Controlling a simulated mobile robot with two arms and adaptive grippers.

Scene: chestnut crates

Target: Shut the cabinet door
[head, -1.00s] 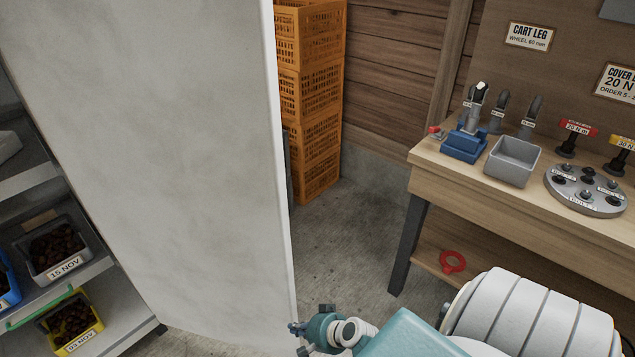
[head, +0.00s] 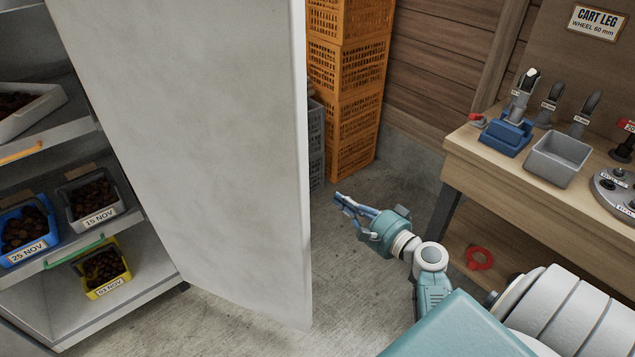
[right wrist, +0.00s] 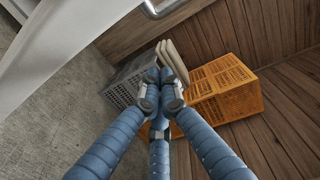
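The cabinet door (head: 190,140) is a large pale grey panel standing open in the head view, with its free edge (head: 305,150) towards the right. Left of it the cabinet (head: 125,312) shows its shelves. My right gripper (head: 342,204) is just right of the door's free edge, apart from it in the picture. Its blue fingers come together at the tips in the right wrist view (right wrist: 160,85), with nothing visible between them. There the pale door (right wrist: 60,45) fills the upper left, and a metal bar like a handle (right wrist: 165,8) shows at the top. My left gripper is not in view.
Orange crates (head: 345,95) and grey crates (head: 316,145) are stacked behind the door by the plank wall. A workbench (head: 480,150) with tools and a grey bin (head: 560,158) stands at right. Bare concrete floor (head: 400,190) lies between. Chestnut bins fill the cabinet shelves.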

